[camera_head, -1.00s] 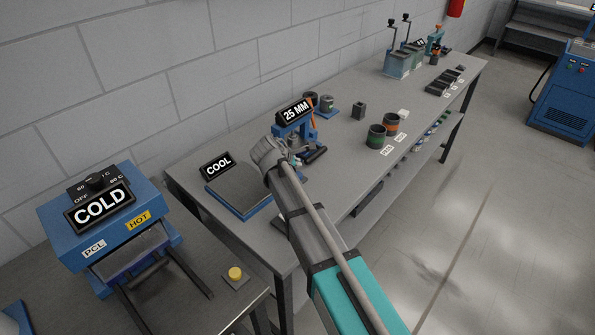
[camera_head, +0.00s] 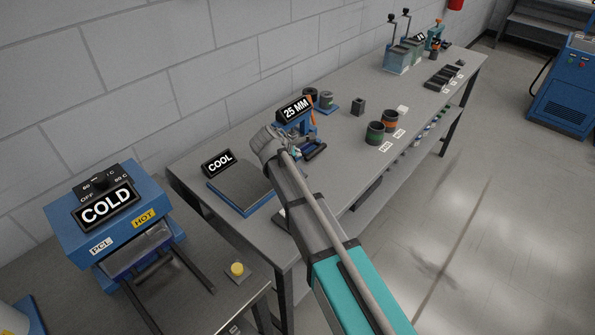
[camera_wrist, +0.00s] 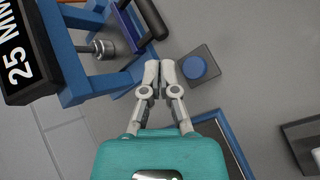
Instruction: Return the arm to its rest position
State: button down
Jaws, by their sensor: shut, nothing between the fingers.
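My arm reaches over the workbench (camera_head: 240,145) in the head view, with its wrist end beside the blue press labelled 25 MM (camera_head: 310,140). My gripper is mostly hidden behind the wrist there. In the wrist view my gripper (camera_wrist: 160,72) is shut, with its two fingertips together and nothing between them. The blue press frame (camera_wrist: 72,70) with its 25 MM sign (camera_wrist: 22,60) is close on the left. A blue round piece (camera_wrist: 196,67) on a dark square pad lies just right of the fingertips.
The plate signed COOL (camera_head: 243,186) lies left of my arm. The blue COLD heater (camera_head: 110,225) and a yellow button (camera_head: 237,269) are on the near left bench. Two dark cups (camera_head: 375,133) (camera_head: 391,120) stand right of the press. Open floor (camera_head: 470,230) lies at right.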

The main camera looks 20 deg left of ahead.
jog(key=shift+d, duration=0.15)
jog(key=d+m, duration=0.1)
jog(key=d, duration=0.3)
jog(key=d+f+m+g, duration=0.1)
jog(key=d+m, duration=0.1)
jog(key=d, duration=0.2)
jog(key=d+f+m+g, duration=0.1)
jog(key=d+m, duration=0.1)
jog(key=d, duration=0.2)
jog(key=shift+s+d+h, duration=0.2)
jog(key=shift+d+h, duration=0.1)
jog(key=shift+h, duration=0.1)
jog(key=s+d+f+m+g+y, duration=0.1)
jog(key=s+d+m, duration=0.4)
jog(key=d, duration=0.5)
jog(key=s+d+f+m+g+y, duration=0.1)
jog(key=s+d+m+g, duration=0.2)
jog(key=d, duration=0.7)
jog(key=s+d+f+m+g+y, duration=0.1)
jog(key=s+d+m+g, duration=0.1)
jog(key=s+d+m, duration=0.6)
jog(key=d+m, duration=0.2)
jog(key=shift+d+f+m+g, duration=0.3)
jog(key=shift+d+g, duration=0.1)
jog(key=shift+a, duration=0.1)
